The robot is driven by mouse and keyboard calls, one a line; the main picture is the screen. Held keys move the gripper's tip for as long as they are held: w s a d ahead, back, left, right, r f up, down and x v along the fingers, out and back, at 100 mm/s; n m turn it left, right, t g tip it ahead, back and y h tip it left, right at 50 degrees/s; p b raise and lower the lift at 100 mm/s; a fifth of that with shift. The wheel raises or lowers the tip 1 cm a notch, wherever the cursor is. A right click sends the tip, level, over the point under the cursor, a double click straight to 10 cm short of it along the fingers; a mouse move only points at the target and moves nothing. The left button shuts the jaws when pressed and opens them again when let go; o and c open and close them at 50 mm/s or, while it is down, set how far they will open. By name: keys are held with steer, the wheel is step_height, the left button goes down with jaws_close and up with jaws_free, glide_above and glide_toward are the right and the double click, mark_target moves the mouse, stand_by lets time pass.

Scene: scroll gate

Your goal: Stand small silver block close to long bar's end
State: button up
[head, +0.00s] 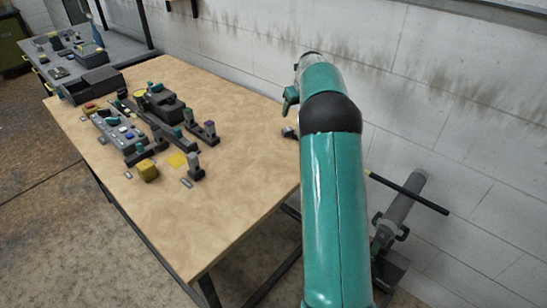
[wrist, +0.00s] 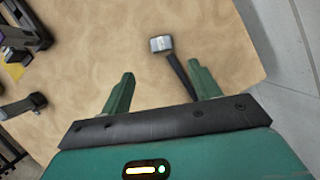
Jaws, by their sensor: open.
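My gripper (wrist: 163,84) is open and empty above the tan table, with its two green fingers apart in the wrist view. A small silver block (wrist: 161,44) lies past the fingertips, at the end of a thin dark handle or bar (wrist: 177,73) that runs back toward the right finger. In the head view my arm hides most of this spot; a small dark piece (head: 288,132) shows beside it. A long dark bar (head: 150,122) lies among the parts at the left.
The wooden table (head: 235,200) is bare at its front and right. Several dark and grey fixtures, a yellow block (head: 148,170) and a yellow patch (head: 177,160) crowd its left part. A dark open box (head: 92,86) stands at the far corner. A white wall runs along the right.

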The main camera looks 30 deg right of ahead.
steer(key=s+a+r+n, duration=0.7)
steer(key=a+r+n, duration=0.1)
steer(key=a, duration=0.3)
steer(key=s+a+r+n, duration=0.7)
steer(key=a+n, duration=0.1)
steer(key=a, duration=0.2)
steer(key=s+a+f+n, duration=0.1)
steer(key=s+a+n, duration=0.4)
steer(key=s, duration=0.4)
steer(key=s+a+f+n, duration=0.2)
steer(key=s+a+n, duration=0.2)
steer(key=s+n, duration=0.4)
steer(key=s+a+f+n+t, duration=0.1)
steer(key=s+a+n, duration=0.4)
steer(key=s+n, duration=0.2)
steer(key=s, duration=0.2)
steer(key=shift+s+a+f, duration=0.3)
steer(key=shift+s+f, duration=0.05)
